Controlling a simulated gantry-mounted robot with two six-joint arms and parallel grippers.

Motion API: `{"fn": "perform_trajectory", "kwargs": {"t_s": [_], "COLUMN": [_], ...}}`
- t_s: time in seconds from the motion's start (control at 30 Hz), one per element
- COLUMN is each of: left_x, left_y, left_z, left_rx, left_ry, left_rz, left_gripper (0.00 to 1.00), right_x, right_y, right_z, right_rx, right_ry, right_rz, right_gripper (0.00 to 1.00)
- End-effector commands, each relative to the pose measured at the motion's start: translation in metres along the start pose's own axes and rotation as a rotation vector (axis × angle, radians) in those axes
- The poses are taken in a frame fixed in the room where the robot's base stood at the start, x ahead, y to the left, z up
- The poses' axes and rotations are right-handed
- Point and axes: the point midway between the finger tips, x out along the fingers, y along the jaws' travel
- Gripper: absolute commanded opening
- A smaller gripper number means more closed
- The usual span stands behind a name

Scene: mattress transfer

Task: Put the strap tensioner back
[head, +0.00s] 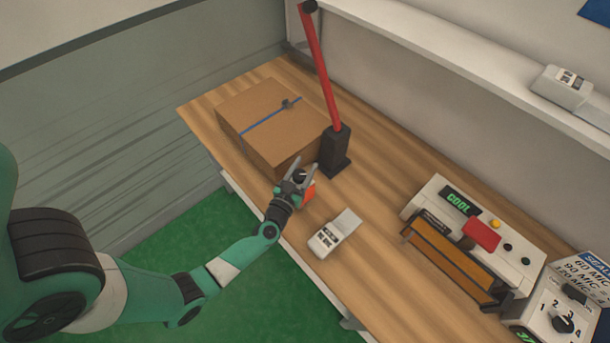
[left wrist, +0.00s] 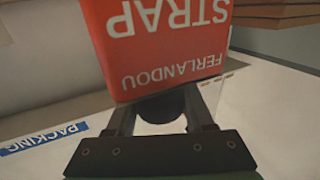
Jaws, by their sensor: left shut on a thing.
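My left gripper (head: 298,180) is shut on the strap tensioner at the table's near edge, in front of the carton. In the left wrist view the tensioner (left wrist: 165,45) is a red block with white upside-down lettering, "STRAP" and "FERLANDOU", and a dark rounded part (left wrist: 160,106) sits between my fingers (left wrist: 160,122). In the head view only a small orange-red part (head: 309,191) shows beside the fingers. A brown carton (head: 258,145) with a blue strap (head: 262,122) around it and a small grey piece on the strap stands just behind. My right gripper is not in view.
A red bar (head: 320,65) rises from a black block (head: 336,150) right behind my gripper. A pale hand-sized device (head: 333,236) lies to the right. A sealer reading "COOL" (head: 490,230) and a dial unit (head: 560,312) stand farther right. Bare wood (head: 385,185) lies between.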

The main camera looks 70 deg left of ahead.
Motion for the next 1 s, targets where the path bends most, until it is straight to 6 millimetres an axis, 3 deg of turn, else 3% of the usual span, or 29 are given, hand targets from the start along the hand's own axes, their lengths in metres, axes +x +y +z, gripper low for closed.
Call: {"fn": "perform_trajectory", "kwargs": {"t_s": [0.2, 0.6, 0.63, 0.8, 1.0], "left_x": [0.005, 0.005, 0.004, 0.004, 0.004], "left_y": [0.001, 0.001, 0.001, 0.001, 0.001], "left_z": [0.036, 0.037, 0.040, 0.039, 0.038], "left_rx": [-0.001, -0.002, -0.002, -0.001, -0.001], "left_ry": [0.004, 0.004, 0.000, 0.000, 0.000], "left_rz": [-0.001, -0.001, 0.000, 0.000, 0.000], "left_gripper": [0.00, 0.00, 0.55, 0.83, 0.83], "right_x": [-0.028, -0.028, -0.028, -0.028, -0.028], "right_y": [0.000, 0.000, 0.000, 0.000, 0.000], "right_z": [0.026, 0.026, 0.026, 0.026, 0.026], "right_rx": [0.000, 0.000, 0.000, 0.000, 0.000], "right_ry": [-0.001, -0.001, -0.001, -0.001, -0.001], "right_rz": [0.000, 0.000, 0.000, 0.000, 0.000], "right_gripper": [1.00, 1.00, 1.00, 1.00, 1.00]}}
